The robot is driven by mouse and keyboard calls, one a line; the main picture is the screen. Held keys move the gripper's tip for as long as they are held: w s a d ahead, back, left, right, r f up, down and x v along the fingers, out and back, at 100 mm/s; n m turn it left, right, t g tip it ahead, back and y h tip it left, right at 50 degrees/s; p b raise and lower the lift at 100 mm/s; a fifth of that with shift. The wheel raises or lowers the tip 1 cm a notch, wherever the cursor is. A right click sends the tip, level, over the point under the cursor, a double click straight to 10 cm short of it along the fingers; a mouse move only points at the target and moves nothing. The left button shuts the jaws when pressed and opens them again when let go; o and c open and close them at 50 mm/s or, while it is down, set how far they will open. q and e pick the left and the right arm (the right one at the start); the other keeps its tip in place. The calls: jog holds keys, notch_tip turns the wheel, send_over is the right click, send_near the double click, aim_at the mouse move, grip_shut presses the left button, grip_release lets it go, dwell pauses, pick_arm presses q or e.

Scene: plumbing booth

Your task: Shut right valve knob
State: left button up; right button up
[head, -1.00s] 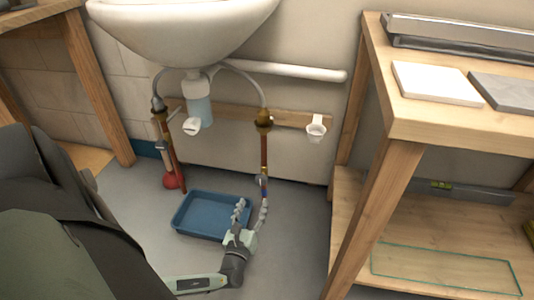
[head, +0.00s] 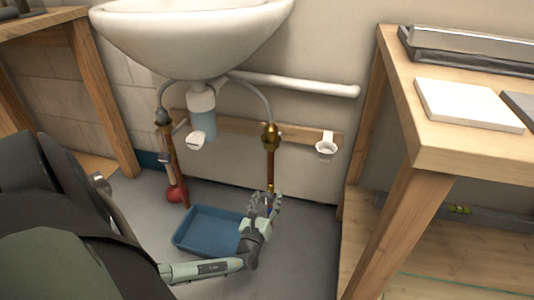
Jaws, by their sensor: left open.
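The right copper pipe (head: 270,167) runs down from a brass fitting (head: 271,136) under the sink. A small valve part on its lower length, the likely right valve knob, is mostly hidden behind my gripper, so its position cannot be read. My left gripper (head: 265,201) is open, pointing up, with its fingers at the lower end of this pipe. I cannot tell whether the fingers touch the pipe or the valve. My right gripper is not in view.
A blue tray (head: 207,250) lies on the floor beside my left gripper. A white sink (head: 190,40) hangs above. A red plunger (head: 173,194) stands near the left pipe (head: 183,185). A wooden workbench (head: 440,150) bounds the right side.

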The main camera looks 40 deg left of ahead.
pick_arm(q)
jog(key=c, duration=1.2)
